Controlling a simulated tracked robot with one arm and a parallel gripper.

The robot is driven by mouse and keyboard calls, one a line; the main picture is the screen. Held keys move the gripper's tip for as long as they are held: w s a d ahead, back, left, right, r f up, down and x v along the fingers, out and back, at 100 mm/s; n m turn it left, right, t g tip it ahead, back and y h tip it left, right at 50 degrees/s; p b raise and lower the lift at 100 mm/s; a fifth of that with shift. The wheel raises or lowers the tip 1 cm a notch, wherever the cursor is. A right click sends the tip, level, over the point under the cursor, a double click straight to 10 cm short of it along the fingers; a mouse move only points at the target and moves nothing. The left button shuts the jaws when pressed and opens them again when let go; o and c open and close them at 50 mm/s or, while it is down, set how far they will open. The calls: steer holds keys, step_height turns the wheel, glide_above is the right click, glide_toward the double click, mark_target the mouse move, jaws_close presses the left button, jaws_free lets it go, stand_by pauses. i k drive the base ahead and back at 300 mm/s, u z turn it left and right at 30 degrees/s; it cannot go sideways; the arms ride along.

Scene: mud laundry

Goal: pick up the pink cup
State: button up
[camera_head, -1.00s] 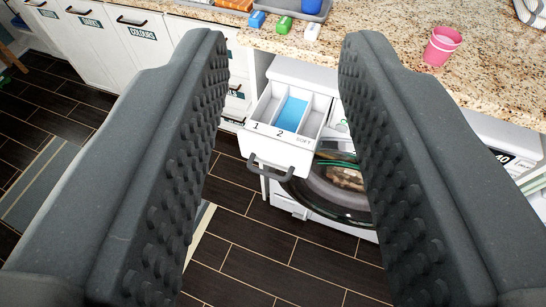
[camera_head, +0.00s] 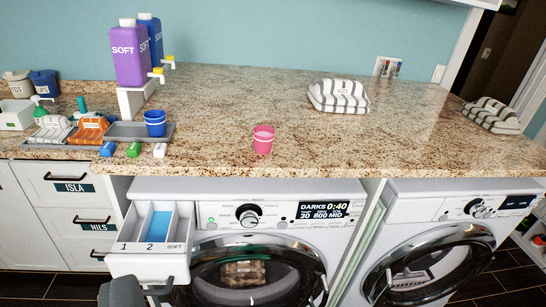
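The pink cup (camera_head: 263,140) stands upright on the granite countertop, near its front edge and above the left washing machine. Nothing is touching it.
The detergent drawer (camera_head: 150,263) is pulled out. A grey tray (camera_head: 128,131) with a blue cup (camera_head: 155,123) stands left of the pink cup. Purple (camera_head: 130,55) and blue (camera_head: 151,38) jugs stand behind. Striped folded cloth (camera_head: 339,95) lies right. The counter around the cup is clear.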

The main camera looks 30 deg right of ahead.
mark_target(263, 140)
steer(key=z, duration=0.55)
steer(key=i, duration=1.05)
steer(key=u, duration=0.4)
